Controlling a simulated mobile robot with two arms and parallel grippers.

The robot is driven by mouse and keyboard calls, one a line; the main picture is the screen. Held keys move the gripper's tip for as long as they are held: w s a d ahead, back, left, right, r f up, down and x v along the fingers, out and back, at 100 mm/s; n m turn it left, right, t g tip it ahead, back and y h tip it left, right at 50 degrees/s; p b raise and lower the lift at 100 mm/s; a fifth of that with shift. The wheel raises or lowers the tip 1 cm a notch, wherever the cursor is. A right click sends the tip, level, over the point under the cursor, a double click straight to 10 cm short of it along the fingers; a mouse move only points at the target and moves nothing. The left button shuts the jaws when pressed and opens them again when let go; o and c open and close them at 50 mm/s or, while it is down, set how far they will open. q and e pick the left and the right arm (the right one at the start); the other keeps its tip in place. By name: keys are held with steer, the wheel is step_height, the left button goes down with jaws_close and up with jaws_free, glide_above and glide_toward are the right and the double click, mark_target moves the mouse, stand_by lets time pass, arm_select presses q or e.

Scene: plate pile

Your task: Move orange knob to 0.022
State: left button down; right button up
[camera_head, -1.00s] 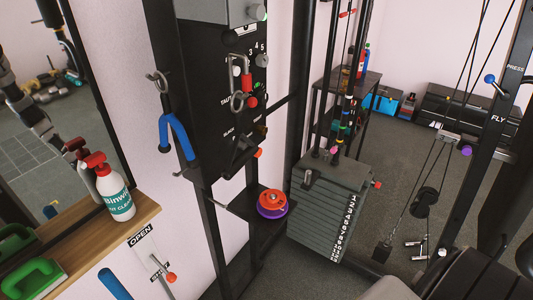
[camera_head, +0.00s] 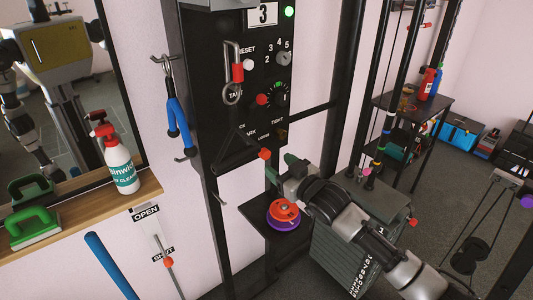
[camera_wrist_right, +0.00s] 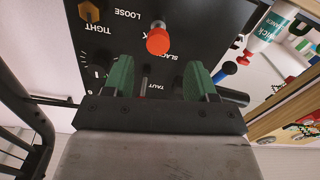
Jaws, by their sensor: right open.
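A round orange-red knob (camera_head: 265,153) sticks out low on the black panel (camera_head: 215,60) in the head view. In the right wrist view a similar orange knob (camera_wrist_right: 158,40) on a short shaft stands beyond the fingertips, roughly centred between them; it looks like the same one. My right gripper (camera_head: 282,166) is just below and right of the knob in the head view. In the right wrist view its two green fingers (camera_wrist_right: 160,76) are wide apart with nothing between them. My left gripper is not in view.
A red knob (camera_head: 262,100) and a dial (camera_head: 282,98) sit higher on the panel. An orange and purple disc pile (camera_head: 283,214) rests on a shelf below my right gripper. A dark weight stack (camera_head: 350,245) stands at right. A spray bottle (camera_head: 118,165) stands on the wooden shelf at left.

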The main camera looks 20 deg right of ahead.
mark_target(267, 155)
steer(key=x, duration=0.7)
steer(key=shift+w+f+p, duration=0.1)
steer(key=shift+w+p, duration=0.1)
steer(key=shift+p, duration=0.2)
steer(key=shift+d, duration=0.1)
jaws_close()
steer(key=shift+w+a, duration=0.2)
steer(key=shift+w, duration=0.25)
steer(key=shift+x, duration=0.8)
steer(key=shift+c, duration=1.4)
jaws_free()
steer(key=shift+o, duration=1.4)
steer(key=shift+w+a, duration=0.1)
